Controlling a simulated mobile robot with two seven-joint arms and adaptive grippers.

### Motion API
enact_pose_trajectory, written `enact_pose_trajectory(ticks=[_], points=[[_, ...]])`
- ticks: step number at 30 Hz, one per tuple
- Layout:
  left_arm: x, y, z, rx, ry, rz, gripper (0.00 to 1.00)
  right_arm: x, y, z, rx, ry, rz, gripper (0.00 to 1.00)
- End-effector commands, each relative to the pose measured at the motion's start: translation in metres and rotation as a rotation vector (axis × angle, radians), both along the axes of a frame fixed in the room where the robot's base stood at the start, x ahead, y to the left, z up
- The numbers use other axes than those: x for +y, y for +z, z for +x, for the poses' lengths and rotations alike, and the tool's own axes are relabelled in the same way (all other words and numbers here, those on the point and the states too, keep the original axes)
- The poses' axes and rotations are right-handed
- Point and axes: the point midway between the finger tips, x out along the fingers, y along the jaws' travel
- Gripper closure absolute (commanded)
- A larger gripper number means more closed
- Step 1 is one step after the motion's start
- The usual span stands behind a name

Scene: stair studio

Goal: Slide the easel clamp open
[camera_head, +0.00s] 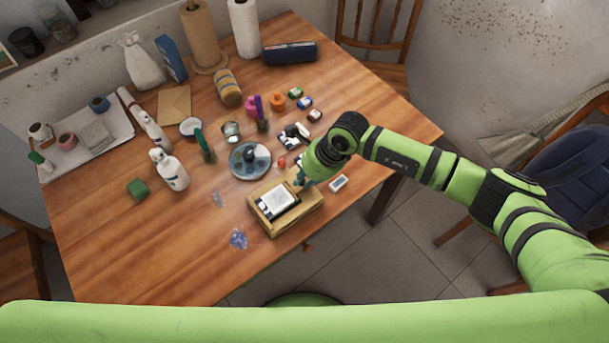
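A small wooden box easel (311,208) lies near the front edge of the wooden table, with a pale card (278,201) on its left part. A dark strip runs along the card's lower right side; I cannot tell whether it is the clamp. My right gripper (299,181) points down at the easel's upper right edge, beside the card. Its fingertips are small and partly hidden by its own body, so neither contact nor opening can be made out. My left gripper is out of view.
A small white block (338,183) lies right of my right gripper. The table's front left is mostly clear.

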Motion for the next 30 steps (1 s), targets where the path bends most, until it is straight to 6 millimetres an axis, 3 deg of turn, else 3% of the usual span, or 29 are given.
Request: enact_pose_trajectory(ticks=[8, 16, 17, 18, 30], points=[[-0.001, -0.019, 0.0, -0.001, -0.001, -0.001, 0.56, -0.014, -0.001, 0.013, -0.008, -0.003, 0.004, 1.0], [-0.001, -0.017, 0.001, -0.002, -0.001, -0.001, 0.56, -0.016, 0.003, 0.015, -0.01, -0.005, 0.002, 1.0], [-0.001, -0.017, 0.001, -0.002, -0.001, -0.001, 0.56, -0.016, 0.003, 0.015, -0.01, -0.005, 0.002, 0.69], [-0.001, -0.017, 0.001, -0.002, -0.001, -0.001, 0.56, -0.016, 0.003, 0.016, -0.011, -0.005, 0.002, 0.58], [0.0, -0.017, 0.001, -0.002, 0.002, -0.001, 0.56, -0.016, 0.006, 0.012, -0.004, -0.001, 0.002, 0.58]])
